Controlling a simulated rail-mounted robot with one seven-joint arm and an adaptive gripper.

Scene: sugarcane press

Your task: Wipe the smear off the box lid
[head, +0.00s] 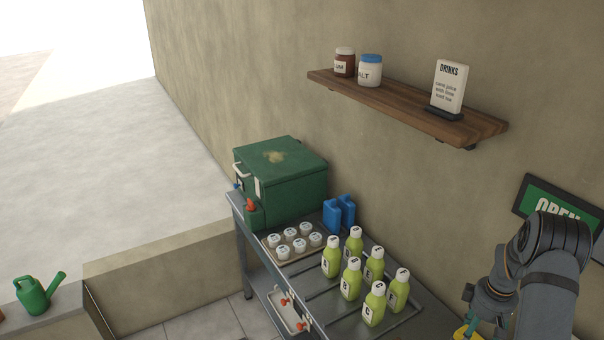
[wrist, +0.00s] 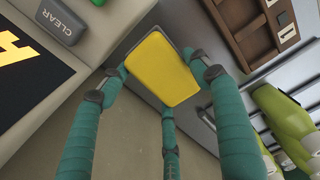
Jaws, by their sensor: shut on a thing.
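The green box (head: 290,187) stands at the far left end of the metal counter. Its lid (head: 300,153) is closed, with a pale yellow-brown smear (head: 275,157) near the middle. My gripper (wrist: 160,78) has teal fingers closed around a yellow sponge (wrist: 163,68). In the head view, only part of the gripper (head: 469,324) and a bit of yellow show at the lower right edge, far from the box. The rest of the sponge is out of that view.
Several green juice bottles (head: 350,278), a tray of white-lidded cups (head: 278,262) and blue containers (head: 338,214) stand between my gripper and the box. A wooden shelf (head: 400,103) juts from the wall above. The wrist view shows a CLEAR button (wrist: 62,22) and a brown rack (wrist: 262,35).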

